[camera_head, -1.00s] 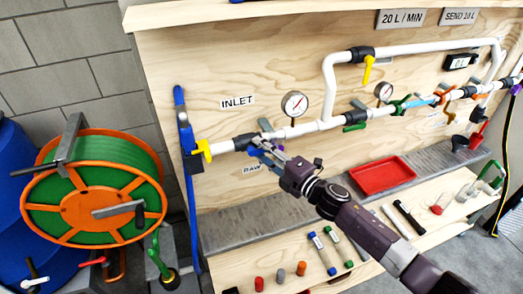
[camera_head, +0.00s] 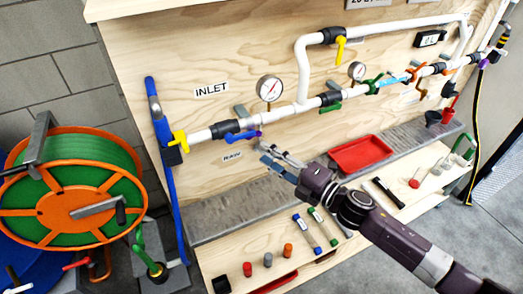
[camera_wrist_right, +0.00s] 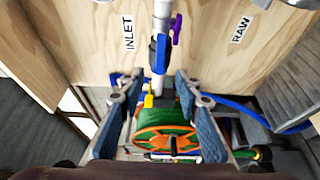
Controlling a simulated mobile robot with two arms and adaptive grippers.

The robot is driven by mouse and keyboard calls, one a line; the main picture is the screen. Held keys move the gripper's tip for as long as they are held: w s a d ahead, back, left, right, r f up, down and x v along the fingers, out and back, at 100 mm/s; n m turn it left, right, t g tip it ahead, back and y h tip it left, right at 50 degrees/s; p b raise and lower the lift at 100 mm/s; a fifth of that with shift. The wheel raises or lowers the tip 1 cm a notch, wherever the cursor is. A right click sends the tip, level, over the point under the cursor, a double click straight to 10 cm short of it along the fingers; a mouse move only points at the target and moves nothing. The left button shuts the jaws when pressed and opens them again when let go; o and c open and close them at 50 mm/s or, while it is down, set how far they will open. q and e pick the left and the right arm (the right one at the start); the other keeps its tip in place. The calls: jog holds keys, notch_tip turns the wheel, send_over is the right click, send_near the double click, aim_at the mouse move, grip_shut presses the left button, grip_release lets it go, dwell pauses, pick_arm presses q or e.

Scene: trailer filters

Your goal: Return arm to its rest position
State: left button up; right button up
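My right arm comes in from the lower right in the head view. Its gripper (camera_head: 275,163) is in front of the board, below the white inlet pipe and apart from it. In the right wrist view the two fingers of the right gripper (camera_wrist_right: 160,115) stand wide apart with nothing between them. Beyond them show the blue valve handle (camera_wrist_right: 161,55) on the pipe and the orange and green hose reel (camera_wrist_right: 165,140). In the head view the same blue valve handle (camera_head: 240,137) lies along the pipe. My left gripper is not in view.
A red tray (camera_head: 358,154) sits on the grey ledge right of the gripper. Several small cylinders and tubes (camera_head: 308,233) stand or lie on the lower wooden shelf. The hose reel (camera_head: 75,207) is at the left. Gauges (camera_head: 270,88) and white pipes are on the board.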

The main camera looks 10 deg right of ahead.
jog(key=shift+d, duration=0.1)
dwell(0.4)
jog(key=d+f+m+h+b, duration=0.1)
jog(key=d+f+m+h, duration=0.25)
jog(key=f, duration=0.55)
jog(key=d+f+m+h+b, duration=0.15)
jog(key=d+f+m, duration=0.25)
jog(key=f, duration=0.5)
jog(key=s+d+f+m+g+h+b, duration=0.15)
jog(key=s+d+f+m, duration=0.3)
jog(key=f, duration=0.75)
jog(key=s+d+f+m+g+h, duration=0.25)
jog(key=s+f, duration=0.25)
jog(key=f, duration=0.6)
jog(key=s+d+f+m+g+h+b, duration=0.25)
jog(key=s+f+m+g, duration=0.2)
jog(key=s+f, duration=1.35)
jog(key=s+a+f+m+g, duration=0.1)
jog(key=s+f+m+g, duration=0.1)
jog(key=s, duration=1)
jog(key=s+a+f+m+g, duration=0.2)
jog(key=s+f, duration=0.3)
jog(key=s, duration=0.7)
jog(key=shift+s+a+m, duration=0.15)
jog(key=shift+a+m, duration=0.1)
jog(key=shift+m, duration=0.15)
